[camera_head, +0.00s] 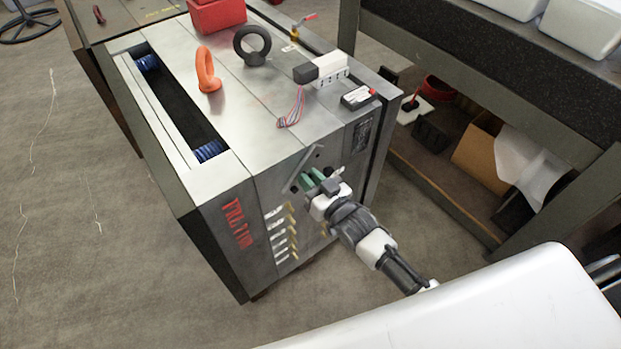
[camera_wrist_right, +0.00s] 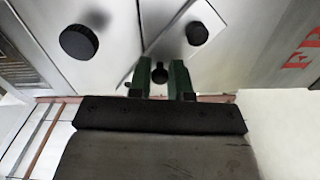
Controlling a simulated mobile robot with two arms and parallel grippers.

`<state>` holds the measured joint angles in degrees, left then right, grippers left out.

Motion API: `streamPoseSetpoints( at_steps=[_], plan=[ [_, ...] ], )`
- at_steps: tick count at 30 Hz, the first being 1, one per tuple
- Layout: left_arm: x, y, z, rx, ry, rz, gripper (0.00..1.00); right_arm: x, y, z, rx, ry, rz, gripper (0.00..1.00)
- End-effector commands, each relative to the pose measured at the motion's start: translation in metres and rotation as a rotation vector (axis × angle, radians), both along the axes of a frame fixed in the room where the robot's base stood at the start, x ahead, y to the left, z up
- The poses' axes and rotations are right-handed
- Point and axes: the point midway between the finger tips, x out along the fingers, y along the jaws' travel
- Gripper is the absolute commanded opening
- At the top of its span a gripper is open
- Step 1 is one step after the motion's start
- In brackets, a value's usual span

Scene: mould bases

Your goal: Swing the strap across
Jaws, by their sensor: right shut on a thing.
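The mould base (camera_head: 232,120) is a large grey steel block standing on the floor. The strap (camera_head: 309,158) is a narrow grey bar slanting across the upper part of its front face, close to the seam between plates. My right gripper (camera_head: 313,179) has green fingers and is at the strap's lower end. In the right wrist view the fingers (camera_wrist_right: 161,80) are shut around a small dark knob (camera_wrist_right: 160,74) at the strap's end. The fingers partly hide the strap's lower end. My left gripper is out of view.
Dark round bolt heads (camera_wrist_right: 80,41) stick out of the face. An orange eyebolt (camera_head: 208,70), a black eyebolt (camera_head: 252,45) and a white connector block (camera_head: 322,69) stand on top. A workbench (camera_head: 510,50) stands at the right.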

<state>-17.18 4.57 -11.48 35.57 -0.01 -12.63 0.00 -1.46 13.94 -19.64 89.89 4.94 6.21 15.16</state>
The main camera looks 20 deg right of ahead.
Motion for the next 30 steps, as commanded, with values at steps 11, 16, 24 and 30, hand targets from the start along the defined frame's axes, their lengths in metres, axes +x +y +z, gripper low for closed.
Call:
streamPoseSetpoints(
  at_steps=[11,16,24,30],
  plan=[
    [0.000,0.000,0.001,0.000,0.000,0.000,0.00,0.000,-0.002,-0.002,0.045,0.017,0.000,0.00],
    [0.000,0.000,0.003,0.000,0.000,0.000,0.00,0.002,-0.005,-0.006,0.132,0.050,0.000,0.00],
    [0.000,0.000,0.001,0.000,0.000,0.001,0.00,0.004,-0.011,-0.016,0.349,0.128,0.000,0.00],
    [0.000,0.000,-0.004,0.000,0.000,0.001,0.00,0.005,-0.014,-0.025,0.515,0.189,-0.001,0.00]
  ],
)
